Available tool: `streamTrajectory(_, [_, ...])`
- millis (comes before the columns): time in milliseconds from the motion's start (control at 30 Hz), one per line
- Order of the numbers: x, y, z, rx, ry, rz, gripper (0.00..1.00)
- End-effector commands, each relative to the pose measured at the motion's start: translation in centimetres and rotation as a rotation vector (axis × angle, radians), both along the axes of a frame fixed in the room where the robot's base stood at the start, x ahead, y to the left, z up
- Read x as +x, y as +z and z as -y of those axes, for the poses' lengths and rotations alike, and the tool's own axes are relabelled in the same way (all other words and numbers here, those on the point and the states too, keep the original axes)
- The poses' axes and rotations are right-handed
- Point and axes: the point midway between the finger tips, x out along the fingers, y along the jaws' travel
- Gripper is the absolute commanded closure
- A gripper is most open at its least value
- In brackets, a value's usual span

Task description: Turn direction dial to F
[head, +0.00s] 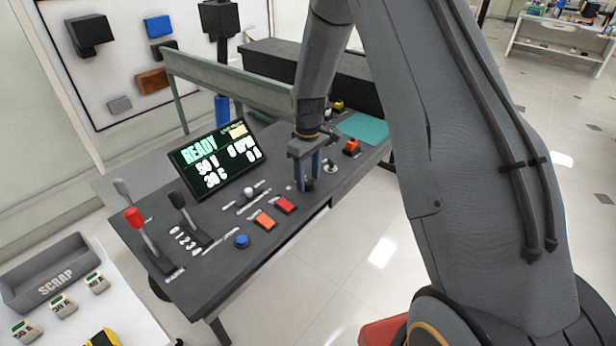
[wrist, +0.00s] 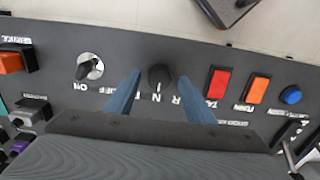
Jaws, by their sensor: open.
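The direction dial (wrist: 159,76) is a round black knob on the dark console panel. In the wrist view it sits between the two blue fingers of my gripper (wrist: 160,78), which are open on either side of it, with a gap showing on both sides. An N and an R show beside the dial, upside down in this view. No F can be read; the left finger covers part of the panel there. I cannot tell for sure where the dial points. In the head view my gripper (head: 308,170) points down over the dial (head: 308,185).
A black ON/OFF knob (wrist: 88,68) is left of the dial in the wrist view; red (wrist: 218,83) and orange (wrist: 257,90) buttons and a blue button (wrist: 290,95) are right. The head view shows a READY screen (head: 215,160) and a red-topped lever (head: 135,218).

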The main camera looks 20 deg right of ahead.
Motion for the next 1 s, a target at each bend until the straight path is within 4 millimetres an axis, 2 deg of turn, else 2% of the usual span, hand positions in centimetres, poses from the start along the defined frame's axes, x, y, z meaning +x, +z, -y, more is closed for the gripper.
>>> streamTrajectory(133, [-0.01, -0.70, 0.02, 0.000, -0.001, 0.000, 0.51])
streamTrajectory(367, [0.01, -0.79, 0.03, 0.000, -0.001, 0.001, 0.51])
streamTrajectory(400, [0.00, -0.79, 0.03, 0.000, -0.001, 0.001, 0.53])
streamTrajectory(633, [-0.01, -0.77, 0.03, 0.001, -0.001, 0.001, 0.92])
streamTrajectory(1000, [0.01, -0.78, 0.03, 0.001, -0.063, 0.001, 0.92])
